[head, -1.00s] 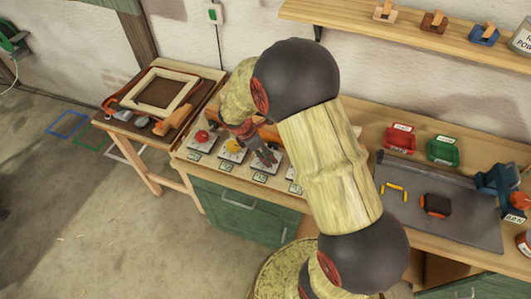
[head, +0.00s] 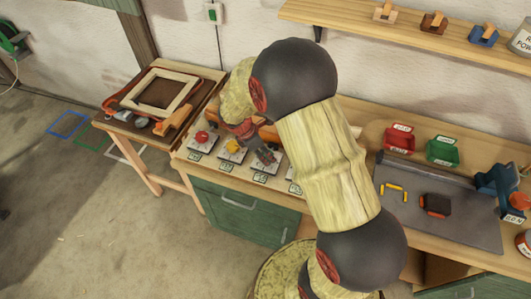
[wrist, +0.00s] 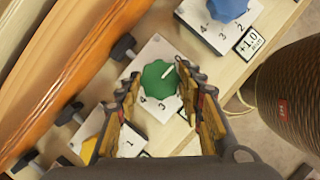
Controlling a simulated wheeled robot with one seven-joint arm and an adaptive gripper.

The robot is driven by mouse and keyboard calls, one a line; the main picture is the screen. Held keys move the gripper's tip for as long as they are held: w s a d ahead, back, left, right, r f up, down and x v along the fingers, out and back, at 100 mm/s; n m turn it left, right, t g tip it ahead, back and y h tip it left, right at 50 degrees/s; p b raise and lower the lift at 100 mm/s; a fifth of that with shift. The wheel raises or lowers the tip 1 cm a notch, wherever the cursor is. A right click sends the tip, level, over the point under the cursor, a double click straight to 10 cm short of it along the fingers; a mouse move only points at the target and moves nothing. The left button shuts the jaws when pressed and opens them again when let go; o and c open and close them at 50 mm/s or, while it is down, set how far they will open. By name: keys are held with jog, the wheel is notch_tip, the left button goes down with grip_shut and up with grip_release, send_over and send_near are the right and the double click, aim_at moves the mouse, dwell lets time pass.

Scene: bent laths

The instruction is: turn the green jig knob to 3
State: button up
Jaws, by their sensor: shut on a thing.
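The green jig knob (wrist: 158,80) sits on a white plate (wrist: 152,52) in the wrist view, between the fingers of my gripper (wrist: 160,82). My gripper is shut on the knob. A white pointer mark on the knob faces the upper right of the picture. The figures 4 and 3 show on the plate below the knob; the others are hidden or hard to read. In the head view my gripper (head: 266,157) is over the row of plates and hides the green knob.
A blue knob (wrist: 228,9) and a yellow knob (wrist: 89,150) flank the green one. A red knob (head: 202,136) is at the row's left end. Orange bent laths (wrist: 75,70) and dark clamps lie close beside the plates. A grey mat (head: 455,225) lies right.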

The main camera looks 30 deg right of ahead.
jog(key=m+g+p, duration=0.1)
jog(key=m, duration=0.2)
jog(key=m+g+y+p, duration=0.1)
jog(key=m+p, duration=0.1)
jog(key=m, duration=0.1)
jog(key=shift+w+d+r, duration=0.1)
jog(key=shift+w, duration=0.1)
jog(key=m+g+y+p, duration=0.1)
jog(key=m, duration=0.3)
jog(key=shift+d, duration=0.1)
jog(key=m+y+p, duration=0.1)
jog(key=m, duration=0.2)
jog(key=shift+d+m+g, duration=0.1)
jog(key=shift+m+g, duration=0.2)
jog(key=shift+g, duration=0.1)
jog(key=m+y+p, duration=0.1)
jog(key=m, duration=0.2)
jog(key=m+y, duration=0.1)
jog(key=m, duration=0.2)
jog(key=shift+d+y+p, duration=0.15)
jog(key=shift+y+p, duration=0.2)
jog(key=shift+y, duration=0.05)
jog(key=m+y, duration=0.1)
jog(key=m, duration=0.2)
jog(key=m+t+y+p, duration=0.1)
jog(key=m, duration=0.2)
jog(key=shift+d+m+t, duration=0.15)
jog(key=shift+m+t, duration=0.15)
jog(key=shift+m, duration=0.1)
jog(key=o, duration=1.1)
